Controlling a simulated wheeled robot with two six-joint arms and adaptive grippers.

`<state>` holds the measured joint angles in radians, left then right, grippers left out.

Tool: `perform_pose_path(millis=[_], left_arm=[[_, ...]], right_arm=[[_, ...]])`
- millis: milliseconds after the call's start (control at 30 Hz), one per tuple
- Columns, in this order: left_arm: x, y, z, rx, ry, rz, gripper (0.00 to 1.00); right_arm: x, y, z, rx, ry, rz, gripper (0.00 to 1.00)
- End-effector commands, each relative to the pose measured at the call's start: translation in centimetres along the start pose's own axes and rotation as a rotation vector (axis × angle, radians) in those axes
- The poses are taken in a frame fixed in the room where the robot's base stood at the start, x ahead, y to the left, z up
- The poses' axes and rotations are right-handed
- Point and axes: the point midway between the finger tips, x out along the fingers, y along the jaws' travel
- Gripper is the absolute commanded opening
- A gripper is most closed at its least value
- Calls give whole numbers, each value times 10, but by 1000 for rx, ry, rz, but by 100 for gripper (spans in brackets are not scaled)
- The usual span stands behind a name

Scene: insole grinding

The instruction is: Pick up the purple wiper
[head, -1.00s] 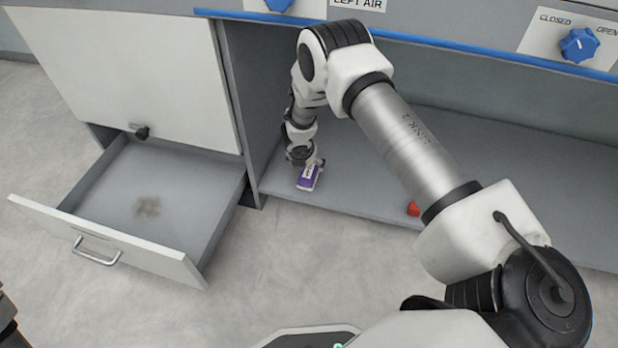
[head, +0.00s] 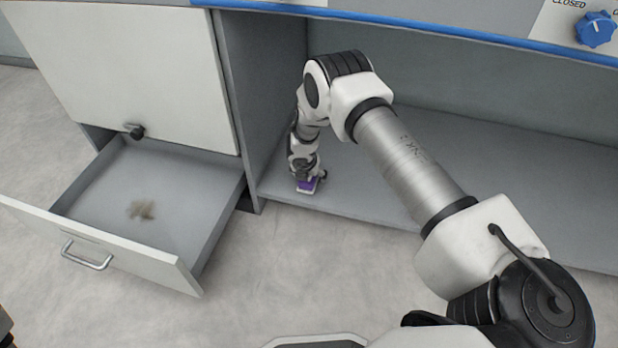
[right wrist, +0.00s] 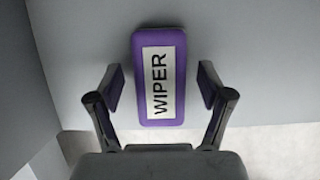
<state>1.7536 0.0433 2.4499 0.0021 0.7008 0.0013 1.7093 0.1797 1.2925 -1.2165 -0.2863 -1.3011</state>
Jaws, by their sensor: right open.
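The purple wiper (head: 307,186) lies on the floor of the open cabinet bay, near its front left corner. In the right wrist view the wiper (right wrist: 160,48) shows its white "WIPER" label. My right gripper (right wrist: 161,88) is open, with one finger on each side of the wiper's near part and a gap on both sides. In the head view the right gripper (head: 304,175) is just above the wiper and partly hides it.
An open drawer (head: 190,235) on the left has a brownish smudge (head: 140,209) on its bottom. The cabinet side wall (head: 262,100) stands left of my right gripper. The cabinet shelf (head: 375,205) is clear on the right where visible.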

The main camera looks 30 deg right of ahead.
Motion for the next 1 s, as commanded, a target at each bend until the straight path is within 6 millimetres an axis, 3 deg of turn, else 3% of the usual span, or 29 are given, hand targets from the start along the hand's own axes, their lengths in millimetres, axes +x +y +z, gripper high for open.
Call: perform_pose_path(millis=[367, 533, 867, 1000], left_arm=[[0, 0, 0, 0, 0, 0, 80], [0, 0, 0, 0, 0, 0, 80], [0, 0, 0, 0, -1, 0, 80], [-5, 0, 0, 0, -1, 0, 80]], right_arm=[[2, 0, -1, 0, 0, 0, 79], [2, 0, -1, 0, 0, 0, 22], [1, 0, -1, 0, 0, 0, 21], [-8, 0, 3, 0, 0, 0, 21]])
